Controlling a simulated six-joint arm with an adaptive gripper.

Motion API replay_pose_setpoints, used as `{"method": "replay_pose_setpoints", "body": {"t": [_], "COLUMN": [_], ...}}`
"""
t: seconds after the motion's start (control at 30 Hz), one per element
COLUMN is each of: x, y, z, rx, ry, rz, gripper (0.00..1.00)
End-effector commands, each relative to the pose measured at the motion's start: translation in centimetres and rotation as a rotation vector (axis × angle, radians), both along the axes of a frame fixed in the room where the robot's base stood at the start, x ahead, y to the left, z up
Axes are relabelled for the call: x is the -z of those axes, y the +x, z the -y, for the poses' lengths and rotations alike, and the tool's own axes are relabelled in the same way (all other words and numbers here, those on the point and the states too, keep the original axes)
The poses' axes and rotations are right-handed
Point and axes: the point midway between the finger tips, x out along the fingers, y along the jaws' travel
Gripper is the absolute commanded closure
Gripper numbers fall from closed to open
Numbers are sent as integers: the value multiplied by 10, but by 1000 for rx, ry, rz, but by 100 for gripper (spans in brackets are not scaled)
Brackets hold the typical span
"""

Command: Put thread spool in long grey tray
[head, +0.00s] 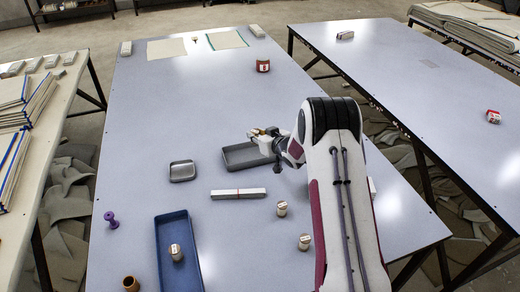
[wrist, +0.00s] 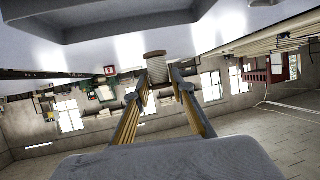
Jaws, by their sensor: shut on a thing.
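My gripper (head: 258,133) is shut on a pale thread spool, held in the air just above the far edge of the long grey tray (head: 240,157). In the wrist view the spool (wrist: 155,66) sits between the two fingertips (wrist: 160,88). The tray shows at the top of that view (wrist: 90,30), apart from the spool. In the head view the tray's right end is hidden behind my wrist, and the held spool is small and partly covered by the fingers.
A small grey tray (head: 182,163) lies left of the long one. A blue tray (head: 166,230) holds a labelled spool (head: 176,252). More spools (head: 282,208) (head: 304,242), a grey bar (head: 238,194) and a purple spool (head: 111,220) lie nearer. The table behind is mostly clear.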

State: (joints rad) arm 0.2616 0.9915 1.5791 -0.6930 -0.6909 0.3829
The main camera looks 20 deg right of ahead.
Motion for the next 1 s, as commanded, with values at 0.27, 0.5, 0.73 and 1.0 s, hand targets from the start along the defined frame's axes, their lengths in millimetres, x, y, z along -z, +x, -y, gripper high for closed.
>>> {"method": "replay_pose_setpoints", "body": {"t": [0.27,0.5,0.73,1.0], "x": [3,28,54,63], "y": [0,-1,0,0], "z": [-1,-1,-1,-1], "rx": [-1,0,-1,-1], "ry": [0,2,1,0], "rz": [0,-3,-2,1], "gripper": [93,93,93,93]}}
